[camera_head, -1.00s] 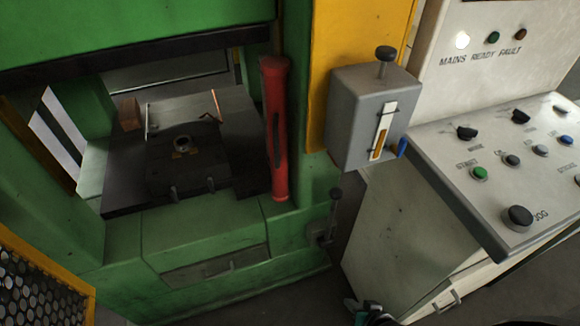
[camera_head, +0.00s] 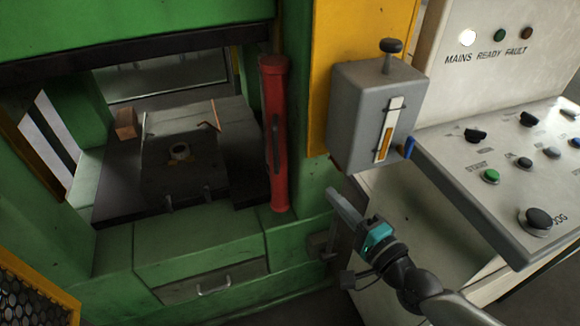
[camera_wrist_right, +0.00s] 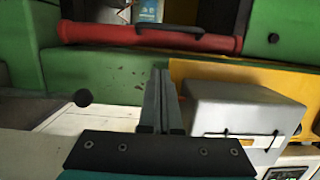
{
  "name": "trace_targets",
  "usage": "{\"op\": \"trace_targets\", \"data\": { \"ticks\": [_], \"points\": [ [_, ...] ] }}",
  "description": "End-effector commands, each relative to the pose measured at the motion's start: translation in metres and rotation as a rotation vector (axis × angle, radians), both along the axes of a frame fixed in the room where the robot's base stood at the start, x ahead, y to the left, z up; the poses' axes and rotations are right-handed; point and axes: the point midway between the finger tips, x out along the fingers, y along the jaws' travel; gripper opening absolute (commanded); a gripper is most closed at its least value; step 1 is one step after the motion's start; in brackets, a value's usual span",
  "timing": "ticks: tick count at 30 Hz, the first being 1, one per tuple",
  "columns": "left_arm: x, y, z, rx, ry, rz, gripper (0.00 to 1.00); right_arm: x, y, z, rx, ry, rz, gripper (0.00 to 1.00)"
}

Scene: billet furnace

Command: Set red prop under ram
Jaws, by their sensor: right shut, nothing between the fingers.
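The red prop (camera_head: 275,135) is a red cylinder with a dark handle. It stands upright against the green press frame, right of the press opening. In the right wrist view the red prop (camera_wrist_right: 150,34) lies across the top of the picture, beyond the fingertips. My right gripper (camera_head: 335,198) is shut and empty, below the grey box and to the lower right of the prop, apart from it. Its closed fingers (camera_wrist_right: 160,78) show in the right wrist view. The ram's underside is not clearly visible; the dark upper edge (camera_head: 130,50) of the opening shows. My left gripper is not in view.
The press bed (camera_head: 185,180) holds a dark plate with a small ring and a brown block (camera_head: 126,123). A grey box (camera_head: 372,115) with a lever knob hangs on the yellow panel. A control console (camera_head: 510,165) stands at right. Yellow mesh (camera_head: 35,285) is at lower left.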

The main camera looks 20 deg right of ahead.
Motion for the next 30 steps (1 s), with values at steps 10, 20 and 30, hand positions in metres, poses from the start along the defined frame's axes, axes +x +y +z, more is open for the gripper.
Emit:
{"op": "trace_targets", "data": {
  "ticks": [10,20,30],
  "points": [
    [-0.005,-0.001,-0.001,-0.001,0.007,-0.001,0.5,0.014,0.003,0.0,-0.001,-0.002,-0.002,0.0],
    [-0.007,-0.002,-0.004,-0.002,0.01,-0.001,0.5,0.06,0.014,0.0,0.0,-0.003,-0.002,0.0],
    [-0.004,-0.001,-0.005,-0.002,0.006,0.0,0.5,0.104,0.032,0.0,0.003,0.001,-0.001,0.0]
  ]
}}
